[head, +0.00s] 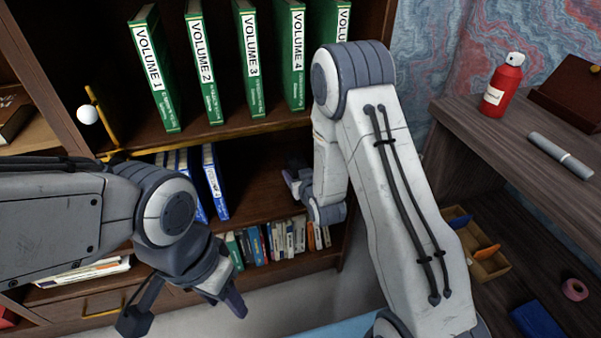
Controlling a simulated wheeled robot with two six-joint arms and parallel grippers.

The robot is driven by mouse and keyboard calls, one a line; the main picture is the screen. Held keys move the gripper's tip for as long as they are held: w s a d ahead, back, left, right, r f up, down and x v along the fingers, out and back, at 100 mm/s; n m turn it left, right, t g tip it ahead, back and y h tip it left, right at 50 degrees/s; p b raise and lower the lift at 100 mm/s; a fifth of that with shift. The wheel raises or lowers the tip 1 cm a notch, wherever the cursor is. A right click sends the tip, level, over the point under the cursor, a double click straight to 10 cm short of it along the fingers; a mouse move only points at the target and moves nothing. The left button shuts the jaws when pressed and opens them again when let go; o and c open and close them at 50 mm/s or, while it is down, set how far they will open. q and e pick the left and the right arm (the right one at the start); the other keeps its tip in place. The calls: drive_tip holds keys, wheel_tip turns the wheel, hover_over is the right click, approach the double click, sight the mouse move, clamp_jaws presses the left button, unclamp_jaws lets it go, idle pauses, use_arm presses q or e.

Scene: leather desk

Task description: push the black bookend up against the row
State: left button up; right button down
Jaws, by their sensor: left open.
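A row of blue books (215,182) stands on the middle shelf, partly hidden behind my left arm; the rightmost one stands a little apart from the others. I cannot clearly make out the black bookend; a dark shape shows by my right gripper, but I cannot tell whether it is the bookend or part of the gripper. My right gripper (291,182) reaches into the middle shelf, right of the blue books with a gap between, its fingers mostly hidden. My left gripper (183,306) is open and empty, low in front of the bookcase.
Green volumes (203,65) stand spaced apart on the upper shelf, with a gold stand (103,118) and white ball (87,115) at left. Small books (272,243) fill part of the lower shelf. A desk at right holds a red bottle (502,85) and a marker (560,155).

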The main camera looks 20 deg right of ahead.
drive_tip(key=shift+s+a, duration=0.1)
drive_tip(key=shift+a, duration=3.75)
drive_tip(key=shift+a, duration=0.15)
drive_tip(key=shift+a, duration=1.35)
drive_tip(key=shift+a, duration=0.15)
drive_tip(key=shift+s+a, duration=0.1)
drive_tip(key=shift+a, duration=0.9)
drive_tip(key=shift+a, duration=0.1)
drive_tip(key=shift+s+a+p, duration=0.1)
drive_tip(key=shift+a+p, duration=0.3)
drive_tip(key=shift+a, duration=2.3)
